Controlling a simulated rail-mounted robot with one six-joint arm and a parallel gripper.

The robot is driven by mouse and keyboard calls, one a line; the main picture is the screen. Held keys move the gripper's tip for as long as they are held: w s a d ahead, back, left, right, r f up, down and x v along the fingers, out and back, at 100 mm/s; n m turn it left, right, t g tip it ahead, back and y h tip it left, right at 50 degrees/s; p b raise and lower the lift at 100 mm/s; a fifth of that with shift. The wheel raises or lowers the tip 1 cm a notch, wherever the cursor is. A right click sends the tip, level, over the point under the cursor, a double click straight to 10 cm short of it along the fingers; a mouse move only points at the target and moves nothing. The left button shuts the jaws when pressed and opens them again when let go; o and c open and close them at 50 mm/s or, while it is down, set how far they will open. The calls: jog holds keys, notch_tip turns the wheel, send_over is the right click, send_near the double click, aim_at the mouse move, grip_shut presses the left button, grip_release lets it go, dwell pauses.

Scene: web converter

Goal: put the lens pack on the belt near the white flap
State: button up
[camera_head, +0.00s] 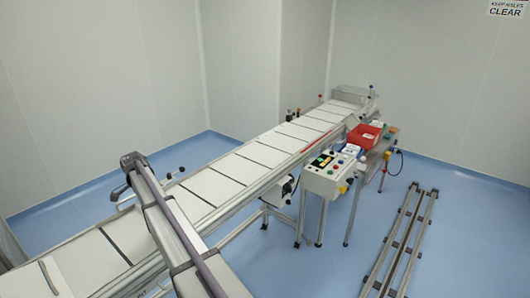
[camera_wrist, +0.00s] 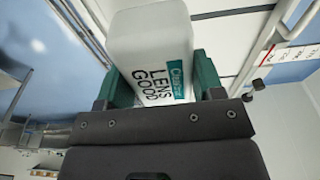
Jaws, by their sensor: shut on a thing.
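The lens pack (camera_wrist: 148,35) is a white rounded box with "LENS GOOD" and a teal label on it. It shows in the wrist view, held between the green fingers of my gripper (camera_wrist: 158,80). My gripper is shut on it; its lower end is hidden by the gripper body. The belt (camera_head: 212,187) is a long white surface crossed by dark strips, running from the lower left to the upper right in the head view. I cannot make out the white flap with certainty. The pack and fingers are not clear in the head view.
A control box (camera_head: 330,177) with coloured buttons stands beside the belt. A red bin (camera_head: 362,134) sits on a side table to its right. A pair of floor rails (camera_head: 405,240) lies at the lower right. Blue floor is open between them.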

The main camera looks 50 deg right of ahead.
jog(key=shift+d, duration=0.2)
notch_tip(320, 180, down, 10)
jog(key=b, duration=1)
jog(key=shift+a+f, duration=0.1)
jog(key=shift+f, duration=0.1)
jog(key=shift+r, duration=0.25)
jog(key=shift+c, duration=0.4)
jog(key=shift+f, duration=0.2)
jog(key=o, duration=1.1)
jog(key=shift+r, duration=0.1)
